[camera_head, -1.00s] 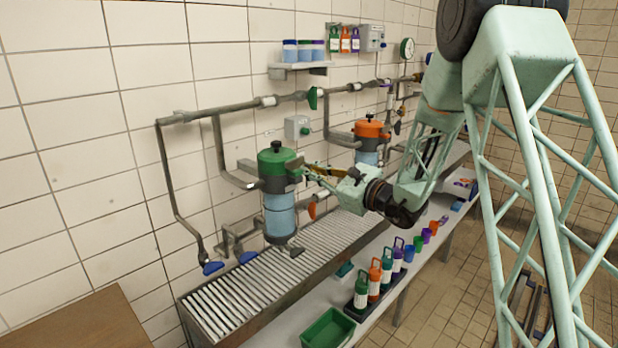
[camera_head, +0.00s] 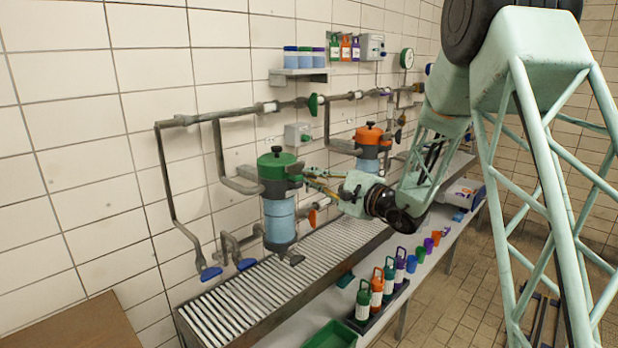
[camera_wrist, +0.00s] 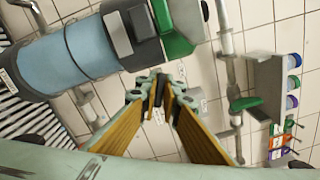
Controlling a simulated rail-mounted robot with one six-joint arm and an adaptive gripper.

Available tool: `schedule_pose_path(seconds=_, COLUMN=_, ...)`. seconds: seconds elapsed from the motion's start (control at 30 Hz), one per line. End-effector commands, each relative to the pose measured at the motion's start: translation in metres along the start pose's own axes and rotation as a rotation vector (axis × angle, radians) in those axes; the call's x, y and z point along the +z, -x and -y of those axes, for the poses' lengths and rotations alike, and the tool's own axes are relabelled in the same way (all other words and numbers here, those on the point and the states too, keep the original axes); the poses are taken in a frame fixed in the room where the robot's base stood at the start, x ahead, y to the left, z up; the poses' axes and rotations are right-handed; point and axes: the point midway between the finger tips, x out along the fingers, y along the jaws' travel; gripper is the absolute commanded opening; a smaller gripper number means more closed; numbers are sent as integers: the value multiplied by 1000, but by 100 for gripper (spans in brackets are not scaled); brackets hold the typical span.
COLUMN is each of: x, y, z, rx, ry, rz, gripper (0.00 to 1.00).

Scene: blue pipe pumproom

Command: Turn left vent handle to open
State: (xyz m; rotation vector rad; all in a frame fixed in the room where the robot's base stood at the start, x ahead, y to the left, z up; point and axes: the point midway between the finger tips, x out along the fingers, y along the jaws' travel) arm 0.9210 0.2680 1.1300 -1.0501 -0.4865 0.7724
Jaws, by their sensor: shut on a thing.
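The left vessel has a green lid (camera_head: 278,165) and a pale blue body (camera_head: 279,218). It stands upright over the slatted grate and shows at left in the wrist view (camera_wrist: 75,60). My gripper (camera_head: 306,176) reaches in from the right and its tips are beside the lid. In the wrist view, its yellow-lined fingers (camera_wrist: 160,90) converge on a small dark piece (camera_wrist: 158,88) beside the vessel, which I take to be the left vent handle. The fingertips hide most of it, so its angle cannot be told.
A similar vessel with an orange lid (camera_head: 370,136) stands behind to the right. Grey pipes (camera_head: 235,113) with blue valve handles (camera_head: 210,273) run along the tiled wall. Several bottles (camera_head: 377,287) and cups stand on the bench in front. A shelf (camera_head: 300,76) hangs above.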

Motion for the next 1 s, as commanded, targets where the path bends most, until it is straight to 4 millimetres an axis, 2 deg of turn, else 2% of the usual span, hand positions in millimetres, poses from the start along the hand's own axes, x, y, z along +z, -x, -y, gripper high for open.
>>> schedule_pose_path(seconds=0.53, x=-1, y=0, z=-2, rx=1, ry=384, rz=0, gripper=0)
schedule_pose_path(seconds=1.0, x=-1, y=0, z=-3, rx=1, ry=480, rz=0, gripper=0)
